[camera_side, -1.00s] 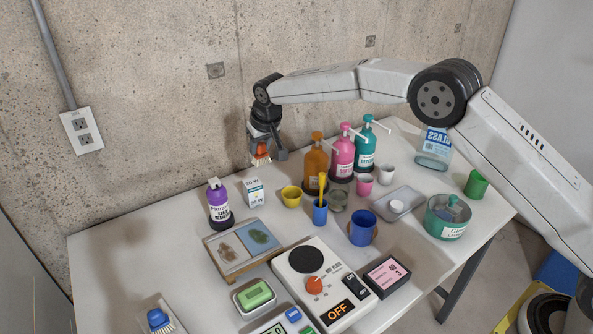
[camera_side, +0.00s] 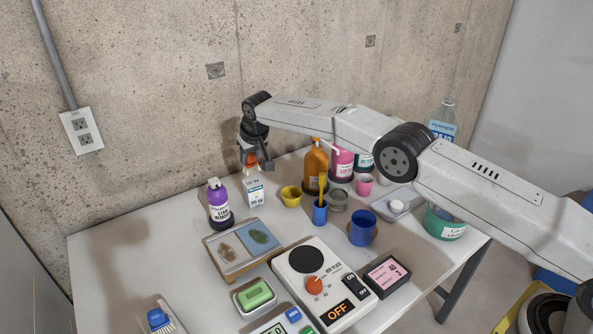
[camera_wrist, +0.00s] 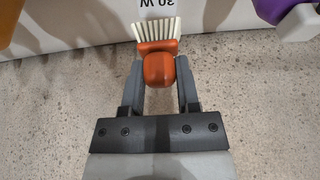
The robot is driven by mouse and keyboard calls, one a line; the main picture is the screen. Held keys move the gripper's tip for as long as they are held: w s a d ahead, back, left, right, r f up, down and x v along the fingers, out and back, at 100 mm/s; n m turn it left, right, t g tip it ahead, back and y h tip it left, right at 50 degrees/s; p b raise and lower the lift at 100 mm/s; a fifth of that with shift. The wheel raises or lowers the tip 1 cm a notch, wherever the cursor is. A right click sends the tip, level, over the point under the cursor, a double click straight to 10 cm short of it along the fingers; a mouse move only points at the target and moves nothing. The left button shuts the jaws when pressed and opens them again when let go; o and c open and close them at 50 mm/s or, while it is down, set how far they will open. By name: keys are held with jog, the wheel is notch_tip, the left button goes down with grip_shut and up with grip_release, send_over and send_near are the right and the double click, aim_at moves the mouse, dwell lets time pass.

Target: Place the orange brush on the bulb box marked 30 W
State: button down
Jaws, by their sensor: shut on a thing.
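My gripper (camera_side: 256,164) is shut on the orange brush (camera_wrist: 158,68), as the wrist view shows. The brush has an orange body and pale bristles (camera_wrist: 155,29); in the side view (camera_side: 250,159) only a small orange part of it shows between the fingers. The bulb box (camera_side: 255,193) is a small white box with blue on it, standing at the back of the table. In the wrist view the box (camera_wrist: 150,8) shows at the top edge with "30 W" upside down on it. My gripper and the brush are just above the box in the side view; I cannot tell whether they touch.
A purple bottle (camera_side: 219,206) stands left of the box, a yellow cup (camera_side: 291,196) and an orange pump bottle (camera_side: 315,168) right of it. A framed tray (camera_side: 229,271) lies in front. The concrete wall (camera_side: 180,80) is close behind.

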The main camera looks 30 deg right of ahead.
aim_at(251, 163)
jog(key=shift+w+f, duration=0.25)
jog(key=shift+f, duration=0.2)
dwell(0.3)
jog(key=shift+f, duration=1.5)
jog(key=shift+f, duration=0.15)
jog(key=shift+c, duration=1.7)
grip_release()
jog(key=shift+r, duration=0.4)
jog(key=shift+s+r, duration=0.15)
jog(key=shift+r, duration=0.25)
jog(key=shift+v, duration=0.95)
jog(key=v, duration=0.8)
jog(key=shift+s+r, duration=0.2)
jog(key=shift+r, duration=0.15)
